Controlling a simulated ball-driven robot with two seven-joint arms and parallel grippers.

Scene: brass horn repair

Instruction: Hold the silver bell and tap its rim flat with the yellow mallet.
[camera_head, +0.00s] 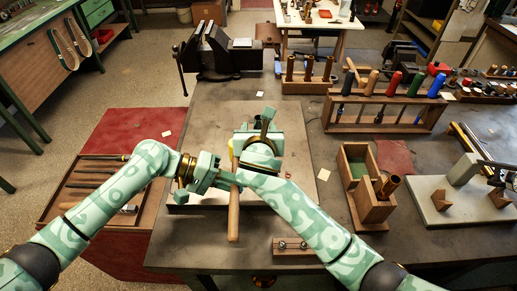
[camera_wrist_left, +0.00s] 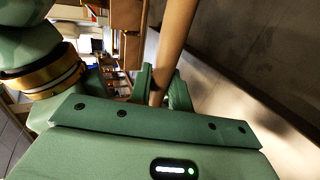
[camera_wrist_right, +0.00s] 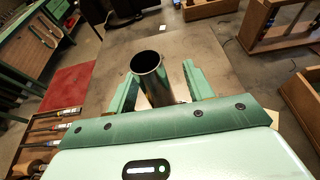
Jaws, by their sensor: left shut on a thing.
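My left gripper (camera_head: 232,183) is shut on the wooden handle of the yellow mallet (camera_head: 233,216). A little of the yellow head shows above the gripper, mostly hidden by my arms. The handle also runs up between the fingers in the left wrist view (camera_wrist_left: 172,50). My right gripper (camera_head: 262,122) is over the grey plate. In the right wrist view, a dark silvery hollow tube (camera_wrist_right: 150,75) stands between its spread fingers, with gaps beside it. The tube may be part of the silver bell; no flared rim shows.
The grey plate (camera_head: 300,185) lies on the bench. A vise (camera_head: 225,55) stands behind it. To the right are a rack of coloured handles (camera_head: 385,115), a wooden box (camera_head: 362,185) and a grey block fixture (camera_head: 445,205). A tool tray (camera_head: 90,195) is at left.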

